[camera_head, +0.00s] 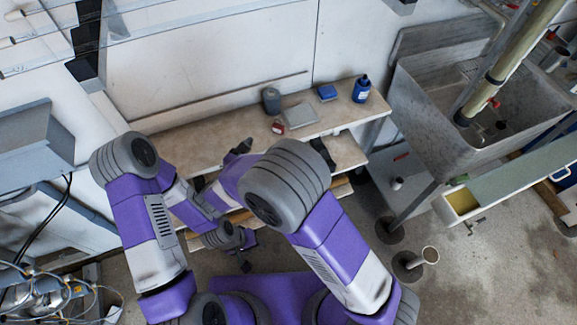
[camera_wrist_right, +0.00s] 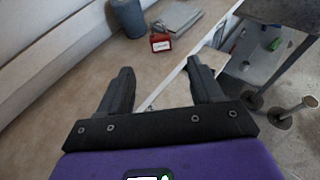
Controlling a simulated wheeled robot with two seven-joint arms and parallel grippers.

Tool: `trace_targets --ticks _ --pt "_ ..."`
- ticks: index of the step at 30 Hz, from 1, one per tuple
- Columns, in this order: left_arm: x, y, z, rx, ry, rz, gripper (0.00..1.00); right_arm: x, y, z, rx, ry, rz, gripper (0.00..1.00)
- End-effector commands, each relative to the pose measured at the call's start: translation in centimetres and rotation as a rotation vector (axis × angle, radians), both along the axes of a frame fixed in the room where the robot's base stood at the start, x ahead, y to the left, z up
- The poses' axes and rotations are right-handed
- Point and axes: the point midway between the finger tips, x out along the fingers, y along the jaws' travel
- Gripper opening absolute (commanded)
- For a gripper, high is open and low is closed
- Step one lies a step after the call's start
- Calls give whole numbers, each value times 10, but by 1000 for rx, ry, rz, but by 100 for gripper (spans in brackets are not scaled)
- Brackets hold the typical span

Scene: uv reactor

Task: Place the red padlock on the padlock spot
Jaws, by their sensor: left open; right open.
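The red padlock (camera_head: 278,127) stands on the wooden bench top (camera_head: 190,147), close to a grey flat box. In the right wrist view the padlock (camera_wrist_right: 160,43) shows a red body with a pale label, ahead of the fingertips. My right gripper (camera_head: 241,146) is over the bench, left of the padlock in the head view. Its two fingers (camera_wrist_right: 160,65) are apart with nothing between them, and the padlock is clear of them. My left gripper (camera_head: 246,266) is low in front of the bench, open, with no object visible in it. I cannot make out the padlock spot.
A grey sink (camera_head: 430,110) is at the right. The bench's left part is bare.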

Motion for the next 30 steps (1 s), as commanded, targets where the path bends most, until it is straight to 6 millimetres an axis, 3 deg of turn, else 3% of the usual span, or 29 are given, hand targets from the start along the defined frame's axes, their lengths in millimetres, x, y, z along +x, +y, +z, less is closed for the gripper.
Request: trace_targets --ticks 4,8,11,12,15,17,20,24,27,30 --pt "0 0 0 0 0 0 43 -3 -13 -16 27 50 -39 66" --pt "0 0 0 0 0 0 43 -24 -60 -76 165 246 -218 66" --pt "0 0 0 0 0 0 43 -74 -106 -145 394 468 -508 66" --pt "0 0 0 0 0 0 43 -100 -117 -169 510 548 -654 66" --pt "0 0 0 0 0 0 43 -161 -125 -209 809 670 -1045 66" --pt "0 0 0 0 0 0 43 -187 -121 -222 991 689 -1295 66" --pt "0 0 0 0 0 0 43 -210 -113 -233 1281 611 -1720 66" --pt "0 0 0 0 0 0 43 -210 -120 -242 1582 322 -2216 66" --pt "0 0 0 0 0 0 43 -206 -135 -247 1699 84 -2441 66" --pt "0 0 0 0 0 0 43 -204 -148 -251 1753 -88 -2558 66"
